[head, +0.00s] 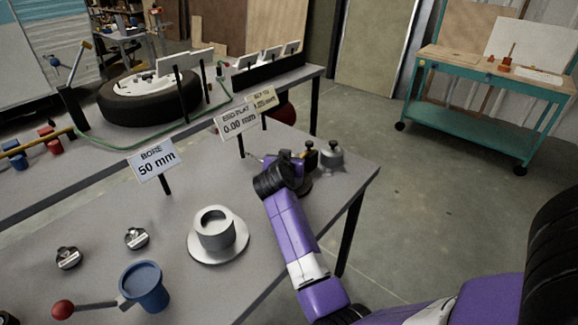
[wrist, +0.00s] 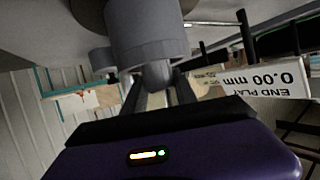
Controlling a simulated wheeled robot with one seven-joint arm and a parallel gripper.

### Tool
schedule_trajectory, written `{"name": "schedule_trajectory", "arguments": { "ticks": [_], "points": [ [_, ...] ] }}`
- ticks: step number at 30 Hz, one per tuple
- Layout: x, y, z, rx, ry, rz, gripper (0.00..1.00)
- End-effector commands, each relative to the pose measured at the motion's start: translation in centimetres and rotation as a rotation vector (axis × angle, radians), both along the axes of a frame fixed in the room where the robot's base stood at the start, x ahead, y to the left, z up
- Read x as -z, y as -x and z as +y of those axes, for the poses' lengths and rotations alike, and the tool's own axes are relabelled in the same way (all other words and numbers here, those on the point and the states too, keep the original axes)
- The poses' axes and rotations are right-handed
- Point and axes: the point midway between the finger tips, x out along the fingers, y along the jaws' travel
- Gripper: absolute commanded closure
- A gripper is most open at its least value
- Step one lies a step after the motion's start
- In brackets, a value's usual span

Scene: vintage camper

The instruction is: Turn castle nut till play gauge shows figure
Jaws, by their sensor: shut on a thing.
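My gripper (wrist: 158,88) is shut on the narrow rounded end of a grey cylindrical piece (wrist: 150,40). I cannot tell whether this piece is the castle nut or something fitted over it. In the head view my gripper (head: 288,168) is at the bench's right part, and my wrist hides what it holds. The play gauge sign (head: 237,122) reads END PLAY 0.00 mm, just behind and left of my gripper. It shows upside down in the wrist view (wrist: 265,82). A second sign (head: 262,99) behind it is partly hidden and too small to read surely.
A BORE 50 mm sign (head: 152,161), a grey flanged hub (head: 217,237), two small round parts and a blue cup (head: 145,287) stand left on the bench. A grey knobbed piece (head: 332,158) stands close right of my gripper. A tyre (head: 150,98) lies behind.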

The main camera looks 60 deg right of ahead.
Motion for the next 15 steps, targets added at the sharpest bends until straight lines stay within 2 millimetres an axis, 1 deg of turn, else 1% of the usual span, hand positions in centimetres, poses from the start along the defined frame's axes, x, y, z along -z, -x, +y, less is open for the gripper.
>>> {"name": "schedule_trajectory", "arguments": {
  "ticks": [1,7,15],
  "points": [
    [0.49,-0.22,0.1,0.015,-0.002,-0.004,1.0],
    [0.3,-0.15,0.11,0.064,-0.004,-0.002,1.0],
    [0.14,-0.1,0.1,0.081,-0.005,-0.001,1.0]
  ]
}}
